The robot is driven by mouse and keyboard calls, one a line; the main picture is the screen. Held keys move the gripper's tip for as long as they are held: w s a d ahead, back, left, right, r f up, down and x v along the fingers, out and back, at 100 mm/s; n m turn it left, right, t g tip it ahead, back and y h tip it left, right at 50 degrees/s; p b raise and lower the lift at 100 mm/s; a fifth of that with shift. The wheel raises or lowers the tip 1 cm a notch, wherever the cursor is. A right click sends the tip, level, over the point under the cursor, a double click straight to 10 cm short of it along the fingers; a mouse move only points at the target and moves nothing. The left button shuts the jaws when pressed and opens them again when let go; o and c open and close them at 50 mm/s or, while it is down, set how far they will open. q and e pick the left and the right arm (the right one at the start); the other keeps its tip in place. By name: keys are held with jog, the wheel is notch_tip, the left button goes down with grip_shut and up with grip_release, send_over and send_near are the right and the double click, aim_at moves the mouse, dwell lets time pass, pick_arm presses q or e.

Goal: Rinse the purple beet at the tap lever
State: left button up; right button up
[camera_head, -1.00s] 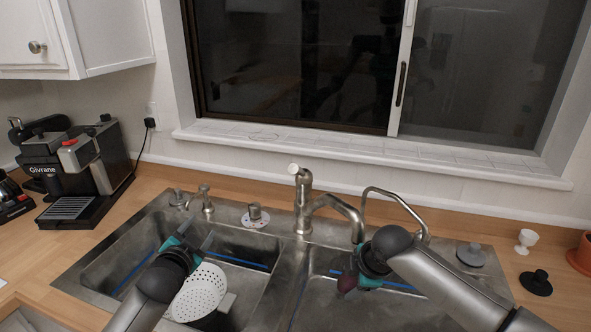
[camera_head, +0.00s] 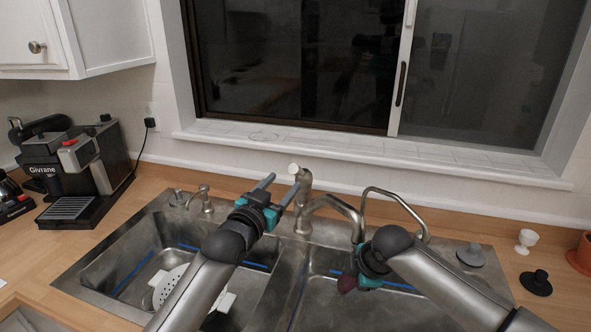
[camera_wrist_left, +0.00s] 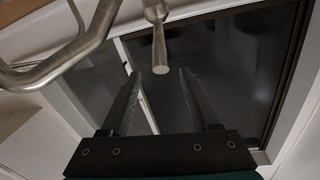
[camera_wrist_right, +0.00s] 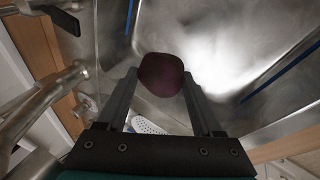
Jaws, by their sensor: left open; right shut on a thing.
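The purple beet (camera_wrist_right: 161,74) is dark and round, between the fingertips of my right gripper (camera_wrist_right: 162,90), which is shut on it. In the head view the beet (camera_head: 347,283) hangs over the right sink basin, below the faucet's curved spout (camera_head: 340,207). The tap lever (camera_head: 294,169) has a pale tip and stands on top of the faucet body. My left gripper (camera_head: 278,192) is open and empty, just left of the lever. In the left wrist view the lever (camera_wrist_left: 160,55) shows beyond and between the open fingers, apart from them.
A white colander (camera_head: 168,285) lies in the left basin, partly hidden by my left arm. A thin curved second tap (camera_head: 398,200) stands right of the faucet. A coffee machine (camera_head: 85,165) is at left. The window sill (camera_head: 380,152) runs behind the faucet.

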aim_at(292, 173)
pick_arm(q)
jog(key=shift+x, duration=4.15)
jog(key=shift+w, duration=0.1)
grip_shut()
